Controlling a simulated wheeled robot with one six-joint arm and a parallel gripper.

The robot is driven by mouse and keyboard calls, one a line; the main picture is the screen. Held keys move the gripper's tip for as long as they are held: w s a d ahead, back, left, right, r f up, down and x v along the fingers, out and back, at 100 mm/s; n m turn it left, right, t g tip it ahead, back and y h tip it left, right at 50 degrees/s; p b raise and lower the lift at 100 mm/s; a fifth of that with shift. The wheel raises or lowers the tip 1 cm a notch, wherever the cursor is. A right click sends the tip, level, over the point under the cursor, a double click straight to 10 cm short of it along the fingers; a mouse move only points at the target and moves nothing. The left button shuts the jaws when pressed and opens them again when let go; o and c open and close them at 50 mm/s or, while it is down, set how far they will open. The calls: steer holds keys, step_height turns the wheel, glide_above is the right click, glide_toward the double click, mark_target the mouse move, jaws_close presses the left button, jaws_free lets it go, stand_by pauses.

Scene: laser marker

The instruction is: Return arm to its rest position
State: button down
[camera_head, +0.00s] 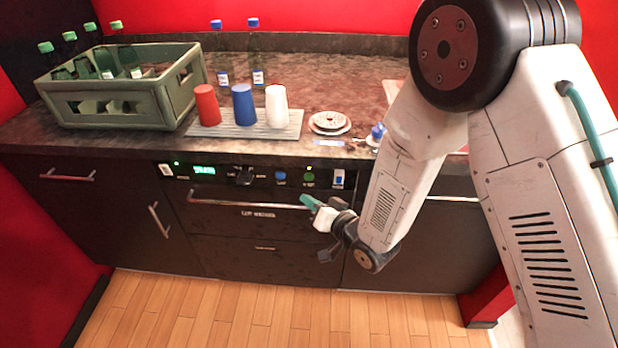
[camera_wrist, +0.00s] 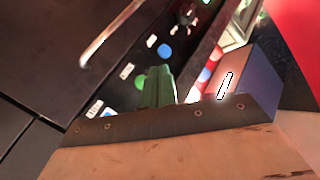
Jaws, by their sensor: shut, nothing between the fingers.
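My arm spans the right side of the head view, bent at a large black joint. Its forearm slants down to the wrist. My gripper (camera_head: 309,203), with teal fingertips, is in front of the machine's drawer handle (camera_head: 240,203), near its right end. I cannot tell whether it touches the handle. In the wrist view the green fingers of my gripper (camera_wrist: 158,88) are together with nothing between them. Beyond them is the control panel (camera_wrist: 150,62) with coloured buttons.
A green crate (camera_head: 110,112) with bottles stands on the counter at left. Red (camera_head: 207,105), blue (camera_head: 244,104) and white (camera_head: 276,106) cups stand on a grey mat (camera_head: 228,130). Stacked discs (camera_head: 329,122) lie to their right. The wooden floor (camera_head: 250,310) in front is clear.

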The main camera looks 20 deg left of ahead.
stand_by(0.4)
steer(key=s+d+f+n+g+h, duration=0.1)
steer(key=d+f+h, duration=0.1)
steer(key=f, duration=0.2)
steer(key=d+f+g+h, duration=0.1)
steer(key=d+f+h, duration=0.1)
steer(key=f+h, duration=0.15)
steer(key=s+d+r+g+h, duration=0.1)
steer(key=d+r+h, duration=0.15)
steer(key=d, duration=0.45)
steer(key=s+d+r+g+h, duration=0.1)
steer(key=d+r+g+h, duration=0.1)
steer(key=d+h, duration=0.3)
steer(key=s+d+r+m, duration=0.1)
steer(key=s+d+r, duration=0.6)
steer(key=d+r, duration=0.2)
steer(key=s+d+r+m+g, duration=0.1)
steer(key=s+d+r+m, duration=0.1)
steer(key=s+d+r, duration=0.5)
steer(key=s+d+r+m+g+h, duration=0.1)
steer(key=s+d+r+m, duration=0.1)
steer(key=s+d+r, duration=0.5)
steer(key=d+r, duration=0.4)
steer(key=r, duration=0.3)
steer(key=shift+s+d+r, duration=0.15)
steer(key=shift+s+d, duration=0.05)
steer(key=shift+s, duration=0.05)
